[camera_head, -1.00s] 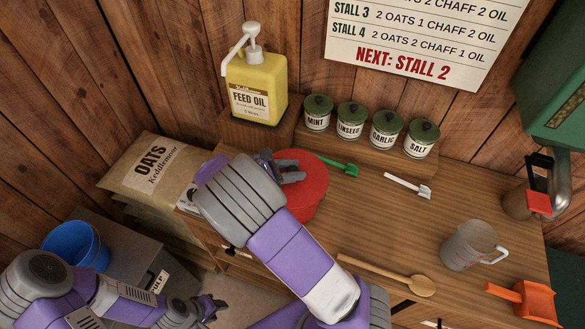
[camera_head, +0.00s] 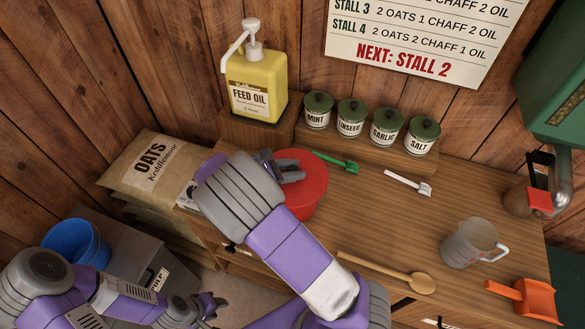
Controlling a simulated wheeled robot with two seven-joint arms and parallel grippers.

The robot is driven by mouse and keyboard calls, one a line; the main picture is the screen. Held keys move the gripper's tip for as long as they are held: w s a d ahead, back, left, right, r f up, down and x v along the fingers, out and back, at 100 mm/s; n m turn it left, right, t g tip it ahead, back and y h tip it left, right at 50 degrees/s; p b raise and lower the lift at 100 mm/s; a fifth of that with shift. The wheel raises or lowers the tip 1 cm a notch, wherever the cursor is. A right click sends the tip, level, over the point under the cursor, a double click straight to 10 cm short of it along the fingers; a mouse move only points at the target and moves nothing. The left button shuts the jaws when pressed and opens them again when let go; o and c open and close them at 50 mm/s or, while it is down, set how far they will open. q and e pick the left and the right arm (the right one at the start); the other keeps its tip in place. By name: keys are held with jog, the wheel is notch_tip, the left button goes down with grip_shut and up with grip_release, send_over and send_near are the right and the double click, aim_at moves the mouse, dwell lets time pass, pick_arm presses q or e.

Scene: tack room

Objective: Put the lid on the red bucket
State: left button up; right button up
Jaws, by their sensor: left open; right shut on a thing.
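A round red shape (camera_head: 307,188), the red bucket or its lid, is on the left part of the wooden counter. My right gripper (camera_head: 285,168) is at its upper left side, shut on a part of it. My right arm and wrist cover its left side and lower front, so I cannot tell bucket from lid or whether a lid is seated. My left gripper (camera_head: 213,306) is open and empty, low in front of the counter, away from the red shape.
A yellow feed oil bottle (camera_head: 257,85) stands behind the red shape. Several green-lidded jars line the back shelf. A blue bucket (camera_head: 76,244) is at left.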

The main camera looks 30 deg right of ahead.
aim_at(290, 170)
jog(key=shift+f, duration=0.15)
jog(key=o, duration=0.8)
jog(key=shift+p+v, duration=1.6)
jog(key=shift+v, duration=0.95)
jog(key=p+v, duration=0.3)
jog(key=v, duration=0.3)
jog(key=shift+s, duration=0.1)
